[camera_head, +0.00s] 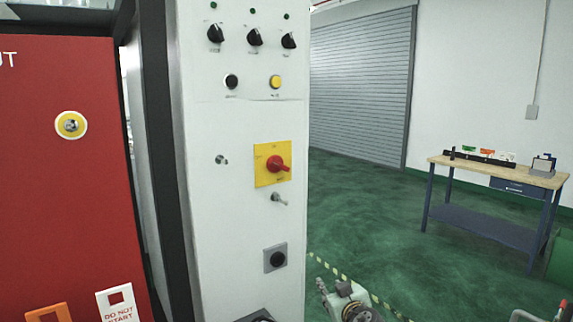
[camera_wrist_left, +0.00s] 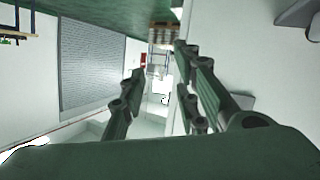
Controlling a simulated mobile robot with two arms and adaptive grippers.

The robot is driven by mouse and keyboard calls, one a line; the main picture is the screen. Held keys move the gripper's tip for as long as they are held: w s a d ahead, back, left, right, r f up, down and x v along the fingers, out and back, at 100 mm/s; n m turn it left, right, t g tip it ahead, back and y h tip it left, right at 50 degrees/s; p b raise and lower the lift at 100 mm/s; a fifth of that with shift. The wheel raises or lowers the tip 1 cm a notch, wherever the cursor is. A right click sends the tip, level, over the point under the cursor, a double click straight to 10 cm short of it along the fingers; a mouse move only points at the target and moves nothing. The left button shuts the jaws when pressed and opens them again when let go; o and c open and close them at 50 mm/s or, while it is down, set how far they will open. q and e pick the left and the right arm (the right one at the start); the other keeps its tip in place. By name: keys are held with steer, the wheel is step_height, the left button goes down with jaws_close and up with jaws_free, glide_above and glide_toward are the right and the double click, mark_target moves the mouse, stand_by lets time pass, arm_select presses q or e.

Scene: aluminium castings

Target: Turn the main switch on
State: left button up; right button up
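The main switch (camera_head: 278,163) is a red rotary knob on a yellow plate (camera_head: 262,177). It sits on the front of a white control cabinet (camera_head: 225,200) in the head view. The knob's grip looks nearly level, tilted a little. My left gripper (camera_head: 334,288) shows small at the bottom of the head view, below and to the right of the switch, touching nothing that I can see. In the left wrist view my left gripper (camera_wrist_left: 158,62) has its fingers apart with nothing between them. I cannot make out the switch in that view. My right gripper is not recognisable.
The cabinet also carries black selector knobs (camera_head: 254,37), a yellow button (camera_head: 275,82), a small toggle (camera_head: 279,199) and a black button (camera_head: 276,258). A red panel (camera_head: 60,190) stands left. A workbench (camera_head: 490,172) stands far right, with open green floor before it.

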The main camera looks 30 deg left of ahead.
arm_select(q)
step_height(320, 180, up, 19)
steer(key=a+n+y+p, duration=0.1)
steer(key=a+n+y, duration=0.2)
steer(key=n, duration=0.3)
steer(key=n+g+y+p, duration=0.1)
steer(key=n+g+y, duration=0.3)
steer(key=n, duration=0.4)
glide_toward(280, 166)
steer(key=a, duration=0.1)
steer(key=p+x, duration=0.1)
steer(key=x, duration=0.2)
steer(key=p+x, duration=0.2)
steer(key=x, duration=0.1)
steer(key=shift+w+r, duration=0.15)
steer(key=shift+r, duration=0.05)
steer(key=shift+w+a+f, duration=0.2)
steer(key=shift+a, duration=0.3)
arm_select(e)
steer(key=r, duration=0.6)
steer(key=shift+w+d, duration=0.2)
steer(key=shift+w, duration=0.15)
arm_select(q)
jaws_close()
arm_select(e)
steer(key=shift+d, duration=0.25)
